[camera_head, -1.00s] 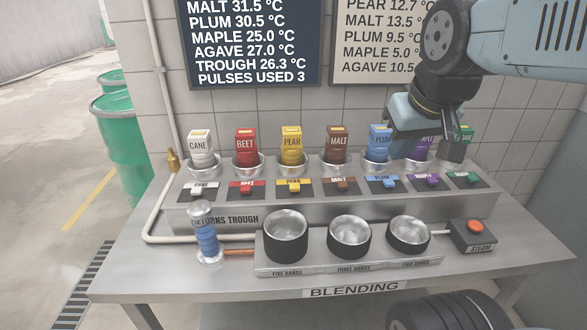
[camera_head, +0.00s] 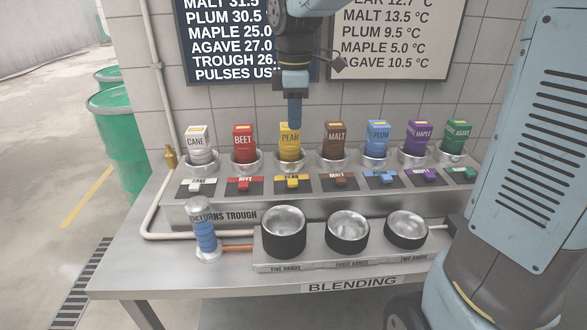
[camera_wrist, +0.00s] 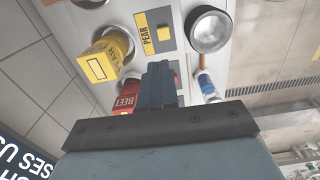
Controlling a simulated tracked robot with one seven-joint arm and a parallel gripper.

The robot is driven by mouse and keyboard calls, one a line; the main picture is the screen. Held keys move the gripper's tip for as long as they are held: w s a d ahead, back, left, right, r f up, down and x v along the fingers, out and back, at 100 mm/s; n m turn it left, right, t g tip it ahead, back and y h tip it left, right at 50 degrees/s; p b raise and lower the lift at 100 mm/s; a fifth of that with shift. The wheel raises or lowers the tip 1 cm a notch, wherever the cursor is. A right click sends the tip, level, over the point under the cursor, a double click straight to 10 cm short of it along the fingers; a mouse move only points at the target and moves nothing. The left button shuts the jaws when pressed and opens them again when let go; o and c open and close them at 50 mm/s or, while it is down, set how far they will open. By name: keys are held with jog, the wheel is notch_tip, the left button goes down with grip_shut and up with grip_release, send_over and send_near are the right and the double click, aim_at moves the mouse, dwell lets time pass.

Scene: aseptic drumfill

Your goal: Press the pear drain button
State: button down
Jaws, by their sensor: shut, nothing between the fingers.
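The pear drain button (camera_head: 292,183) is a small yellow block on a black plate, on the sloped panel front of the yellow pear bottle (camera_head: 289,145). It also shows in the wrist view as a yellow square (camera_wrist: 165,34) beside the PEAR label. My gripper (camera_head: 295,125) is shut and empty, pointing down above the pear button's area and overlapping the top of the pear bottle in the head view. In the wrist view, its closed fingers (camera_wrist: 158,68) are apart from the yellow button, which lies beyond the tips.
The red beet bottle (camera_head: 244,146) and brown malt bottle (camera_head: 335,146) stand either side of the pear. Other coloured buttons line the panel. Several metal cups, one of them (camera_head: 284,230), stand in front. The blue-ringed sight tube (camera_head: 205,236) stands at left. My arm covers the right end.

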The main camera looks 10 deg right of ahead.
aim_at(293, 179)
jog(key=shift+w+a, duration=0.15)
jog(key=shift+f, duration=0.1)
notch_tip(293, 179, down, 14)
dwell(0.8)
